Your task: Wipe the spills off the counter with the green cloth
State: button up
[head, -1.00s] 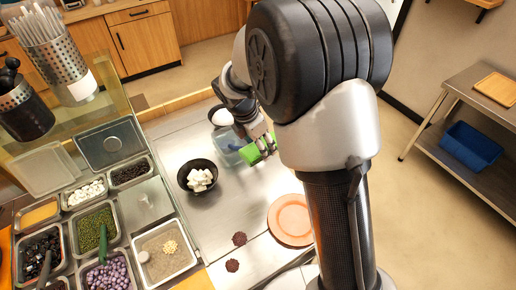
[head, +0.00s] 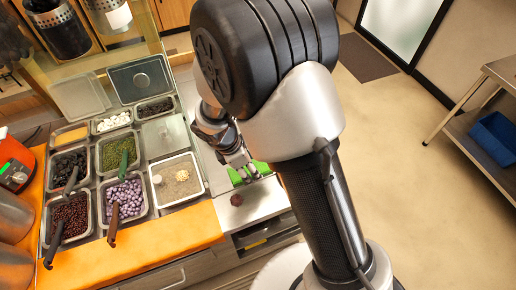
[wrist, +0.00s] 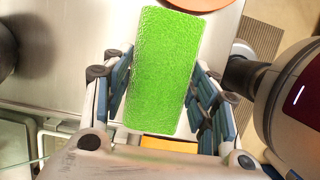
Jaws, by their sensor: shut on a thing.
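My gripper (head: 243,172) is shut on the green cloth (head: 261,168), low over the steel counter (head: 262,200). In the wrist view the cloth (wrist: 162,70) is a bright green block between the two fingers. I cannot tell whether it touches the counter. One dark brown spill (head: 236,199) shows on the counter just below the gripper in the head view. My arm hides much of the counter, so other spills may be hidden.
Steel bins of toppings (head: 123,198) with spoons fill the left, close to my gripper. An orange ledge (head: 165,240) runs along the front. In the wrist view, an orange plate (wrist: 203,4) is at the top edge and a dark bowl (wrist: 6,48) at the left edge.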

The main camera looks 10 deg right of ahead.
jog(key=shift+s+a+f, duration=0.15)
jog(key=shift+s+f, duration=0.2)
jog(key=shift+f, duration=0.05)
notch_tip(320, 180, down, 6)
jog(key=b, duration=0.5)
jog(key=shift+w+r+b, duration=0.1)
jog(key=shift+r+b, duration=0.05)
jog(key=shift+b, duration=0.2)
jog(key=shift+f+b, duration=0.35)
jog(key=shift+f, duration=0.15)
dwell(0.4)
jog(key=shift+w+a+p, duration=0.25)
jog(key=shift+w+p, duration=0.1)
jog(key=shift+w, duration=0.45)
jog(key=shift+w+a+p, duration=0.2)
jog(key=shift+w+p, duration=0.15)
jog(key=shift+w, duration=0.45)
jog(key=shift+w+a+p, duration=0.25)
jog(key=shift+w+p, duration=0.1)
jog(key=shift+w, duration=0.45)
jog(key=shift+s+d+b, duration=0.15)
jog(key=shift+s+d, duration=0.1)
jog(key=shift+s, duration=0.6)
jog(key=shift+s+d+b, duration=0.2)
jog(key=shift+s+d, duration=0.05)
jog(key=shift+s, duration=0.55)
jog(key=shift+s+d+b, duration=0.15)
jog(key=shift+s+d, duration=0.1)
jog(key=shift+s, duration=0.6)
